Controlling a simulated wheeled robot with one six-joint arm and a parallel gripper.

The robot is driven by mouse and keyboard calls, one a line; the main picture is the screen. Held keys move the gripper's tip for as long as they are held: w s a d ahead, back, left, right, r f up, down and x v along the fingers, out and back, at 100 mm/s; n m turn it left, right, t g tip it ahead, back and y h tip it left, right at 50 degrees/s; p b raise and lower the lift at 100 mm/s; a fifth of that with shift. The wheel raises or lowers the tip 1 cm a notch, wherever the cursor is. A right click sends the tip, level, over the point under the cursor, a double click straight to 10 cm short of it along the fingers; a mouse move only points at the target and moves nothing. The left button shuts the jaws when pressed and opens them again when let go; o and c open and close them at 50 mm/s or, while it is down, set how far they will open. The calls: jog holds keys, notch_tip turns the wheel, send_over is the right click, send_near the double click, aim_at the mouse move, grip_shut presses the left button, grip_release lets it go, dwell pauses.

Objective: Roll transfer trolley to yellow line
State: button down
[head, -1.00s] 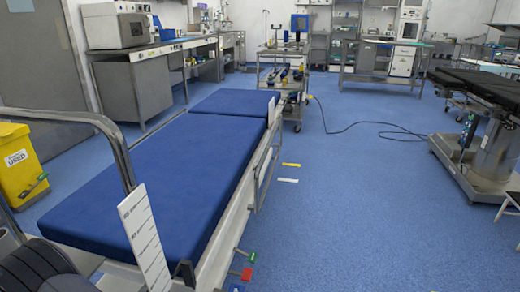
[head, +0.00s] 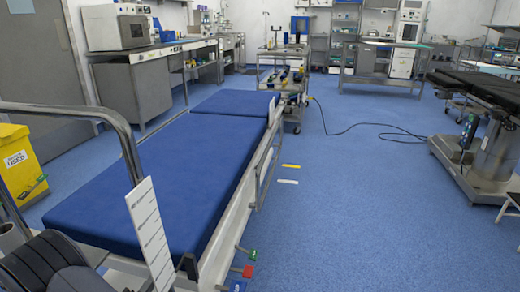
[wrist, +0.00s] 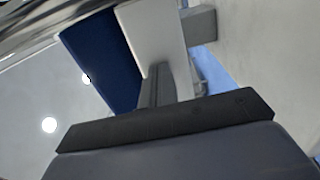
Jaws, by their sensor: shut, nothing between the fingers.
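The transfer trolley (head: 165,175) has a blue mattress, a pale frame and a side rail. It runs from the lower left toward the middle back in the head view. Its bent metal push handle (head: 125,135) is at the near end. A short yellow line (head: 291,166) lies on the floor to the right of the trolley's far half, with a gap of floor between. In the wrist view my gripper (wrist: 158,88) is shut and empty, close to blue and pale surfaces. Whether it touches the trolley cannot be told.
A white strip (head: 287,181) lies just nearer than the yellow line. An instrument cart (head: 283,80) stands beyond the trolley's far end. A black cable (head: 350,128) crosses the floor. A yellow bin (head: 20,165) stands left; the operating table (head: 480,95) is right.

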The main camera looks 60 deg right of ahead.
jog(key=shift+b+x, duration=0.4)
jog(key=shift+x, duration=1.05)
jog(key=shift+d, duration=0.15)
jog(key=shift+b+x, duration=0.8)
jog(key=shift+x, duration=1.6)
jog(key=shift+d, duration=0.1)
jog(key=shift+b+x, duration=0.85)
jog(key=shift+x, duration=1.15)
jog(key=shift+b+v, duration=1)
jog(key=shift+v, duration=3)
jog(key=shift+w, duration=0.1)
jog(key=shift+p+x, duration=1.05)
jog(key=shift+x, duration=2.9)
